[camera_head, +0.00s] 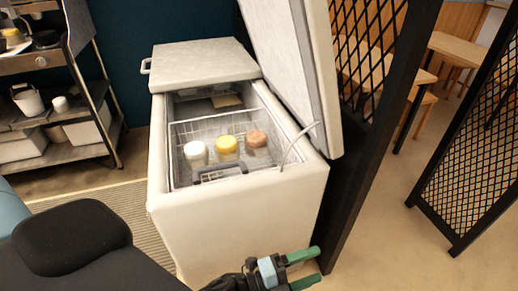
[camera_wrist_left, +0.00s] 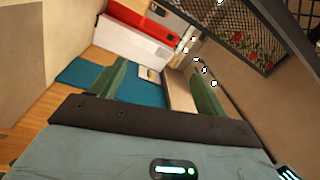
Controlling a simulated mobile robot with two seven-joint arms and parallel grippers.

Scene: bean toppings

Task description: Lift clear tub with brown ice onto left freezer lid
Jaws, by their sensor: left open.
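The clear tub with brown ice (camera_head: 257,139) stands at the right of a row of three tubs in the freezer's wire basket. The left freezer lid (camera_head: 205,62) is shut and its top is bare. My left gripper (camera_head: 305,269) is open and empty, in front of the freezer near its lower right corner, well apart from the tub. Its two green fingers also show in the left wrist view (camera_wrist_left: 155,90), with nothing between them. My right gripper is not in view.
A yellow tub (camera_head: 228,146) and a white tub (camera_head: 195,152) stand left of the brown one. The right freezer lid (camera_head: 285,70) is raised. A black mesh partition (camera_head: 375,100) stands close at the right. A shelf rack (camera_head: 75,150) is at the left.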

